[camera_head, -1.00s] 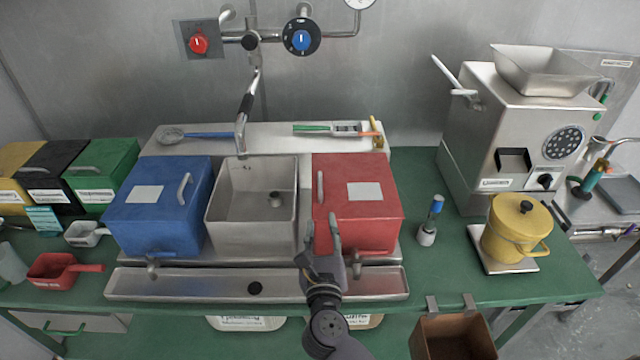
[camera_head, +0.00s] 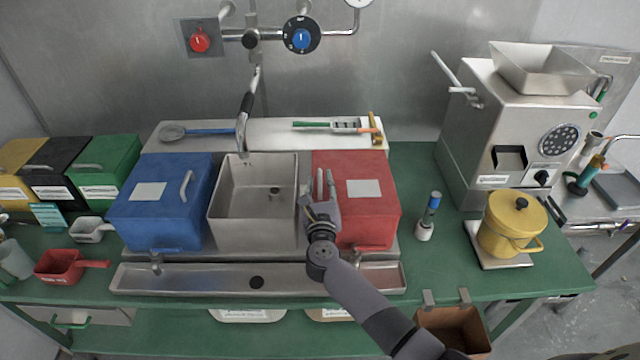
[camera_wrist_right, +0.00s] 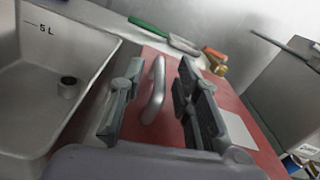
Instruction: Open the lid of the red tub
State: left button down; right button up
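The red tub (camera_head: 372,215) stands right of the steel sink, with its red lid (camera_head: 375,168) closed. A pale label lies on the lid, and a metal handle (camera_head: 319,186) runs along the lid's left side. My right gripper (camera_head: 318,188) is at that handle in the head view. In the right wrist view the handle (camera_wrist_right: 154,92) stands between the two open fingers (camera_wrist_right: 150,100), with gaps visible on both sides. The red lid (camera_wrist_right: 160,65) also shows behind the fingers. My left gripper is not in view.
The open steel tub (camera_head: 252,222) is directly left of the red tub, with a blue lidded tub (camera_head: 150,225) beyond it. A white shelf (camera_head: 275,138) with utensils lies behind. A small blue-topped bottle (camera_head: 428,218) and a yellow pot (camera_head: 508,225) stand to the right.

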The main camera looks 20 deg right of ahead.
grip_shut()
dwell(0.8)
